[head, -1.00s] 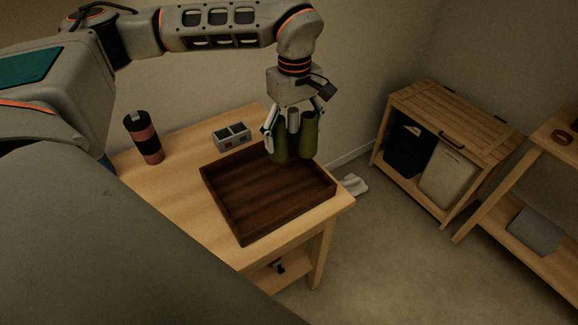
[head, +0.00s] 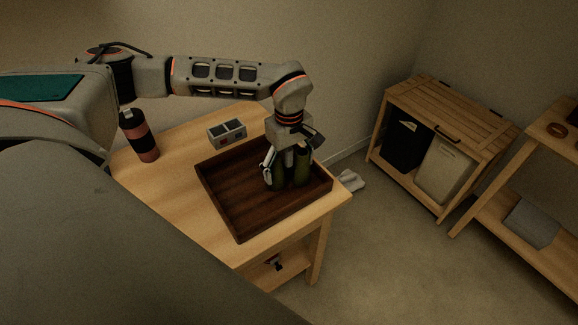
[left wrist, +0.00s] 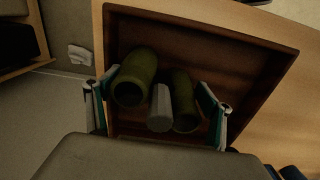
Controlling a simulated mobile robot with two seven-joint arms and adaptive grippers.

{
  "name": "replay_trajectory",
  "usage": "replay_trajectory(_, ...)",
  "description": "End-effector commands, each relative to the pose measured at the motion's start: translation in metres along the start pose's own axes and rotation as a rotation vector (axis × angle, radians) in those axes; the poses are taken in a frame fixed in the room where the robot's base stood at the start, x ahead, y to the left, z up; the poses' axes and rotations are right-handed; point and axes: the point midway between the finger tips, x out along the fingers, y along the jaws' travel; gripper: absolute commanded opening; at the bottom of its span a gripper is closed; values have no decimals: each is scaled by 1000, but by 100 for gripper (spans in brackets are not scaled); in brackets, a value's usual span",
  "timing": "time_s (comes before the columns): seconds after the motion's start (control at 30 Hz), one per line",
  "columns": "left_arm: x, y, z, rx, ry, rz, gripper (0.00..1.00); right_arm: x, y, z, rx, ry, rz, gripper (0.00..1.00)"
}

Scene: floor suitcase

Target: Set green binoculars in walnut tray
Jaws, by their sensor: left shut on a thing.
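The green binoculars (head: 302,168) are upright between the fingers of my left gripper (head: 288,172), which is shut on them. They are inside the outline of the walnut tray (head: 222,205), toward its right back part; I cannot tell whether they touch its floor. In the left wrist view the binoculars (left wrist: 137,82) show two green barrels and a grey middle piece, with a finger of the left gripper (left wrist: 158,100) on each side. The tray (left wrist: 225,32) is dark brown, open and otherwise empty, on the wooden table. My right gripper is not in view.
A dark and reddish tumbler (head: 139,136) and a small grey two-compartment box (head: 227,132) stand on the table (head: 180,160) behind and left of the tray. A wooden hamper cabinet (head: 440,150) and a shelf (head: 520,215) stand at right, across open floor.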

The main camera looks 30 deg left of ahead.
Motion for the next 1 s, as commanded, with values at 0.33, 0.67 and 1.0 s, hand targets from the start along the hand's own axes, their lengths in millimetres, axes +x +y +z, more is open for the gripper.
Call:
replay_trajectory(0.33,2,0,0,0,0,1,91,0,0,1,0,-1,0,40)
replay_trajectory(0.67,2,0,0,0,0,1,98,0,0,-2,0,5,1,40)
replay_trajectory(1.0,-35,1,-1,-1,2,5,98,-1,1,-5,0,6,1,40)
